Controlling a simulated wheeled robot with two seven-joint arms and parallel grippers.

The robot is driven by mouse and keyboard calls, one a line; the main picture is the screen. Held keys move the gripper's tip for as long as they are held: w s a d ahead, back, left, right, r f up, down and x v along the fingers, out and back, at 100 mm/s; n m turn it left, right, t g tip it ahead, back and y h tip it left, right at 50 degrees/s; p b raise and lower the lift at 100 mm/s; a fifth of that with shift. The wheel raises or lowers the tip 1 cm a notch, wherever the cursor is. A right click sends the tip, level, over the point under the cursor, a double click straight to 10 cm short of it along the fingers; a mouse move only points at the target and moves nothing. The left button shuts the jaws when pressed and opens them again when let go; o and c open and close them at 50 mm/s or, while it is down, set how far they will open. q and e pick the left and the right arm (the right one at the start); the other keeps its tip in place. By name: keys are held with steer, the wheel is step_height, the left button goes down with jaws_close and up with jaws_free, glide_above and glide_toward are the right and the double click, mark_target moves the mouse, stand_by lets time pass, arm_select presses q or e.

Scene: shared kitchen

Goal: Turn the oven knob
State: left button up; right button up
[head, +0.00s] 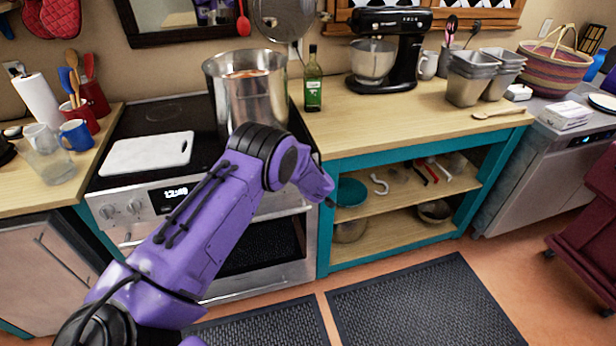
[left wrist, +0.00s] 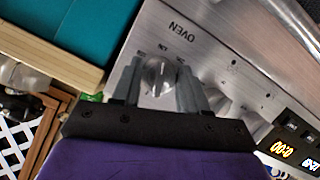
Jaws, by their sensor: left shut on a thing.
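The oven knob (left wrist: 158,76) is a round silver knob on the steel front panel, below the word OVEN, which appears upside down in the left wrist view. My left gripper (left wrist: 159,70) has its two grey fingers on either side of this knob and is shut on it. In the head view my purple left arm crosses in front of the oven (head: 262,285) and hides the knob; the fingers cannot be made out there. My right gripper is in neither view.
Two more knobs (head: 121,208) and a lit clock display (head: 176,192) are on the panel's left part. A teal-framed shelf unit (head: 325,240) adjoins the oven's right side.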

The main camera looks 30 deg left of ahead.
arm_select(q)
steer(key=o, duration=1)
steer(key=shift+o, duration=0.2)
steer(key=b+v, duration=0.1)
steer(key=v, duration=0.9)
steer(key=shift+b, duration=0.4)
steer(key=shift+s+d+r, duration=0.15)
steer(key=s+d+f+m+g+h+b, duration=0.1)
steer(key=s+d+f+m, duration=0.1)
steer(key=s+f, duration=0.6)
steer(key=s+d+f+m+g+h+b, duration=0.1)
steer(key=s+f, duration=0.7)
steer(key=s, duration=1.1)
steer(key=s+d+f+m+g+h+b, duration=0.2)
steer(key=s+f, duration=0.6)
steer(key=s, duration=0.5)
steer(key=shift+s+d+m+g, duration=0.2)
steer(key=shift+d+m+g, duration=0.3)
steer(key=shift+d+m, duration=0.1)
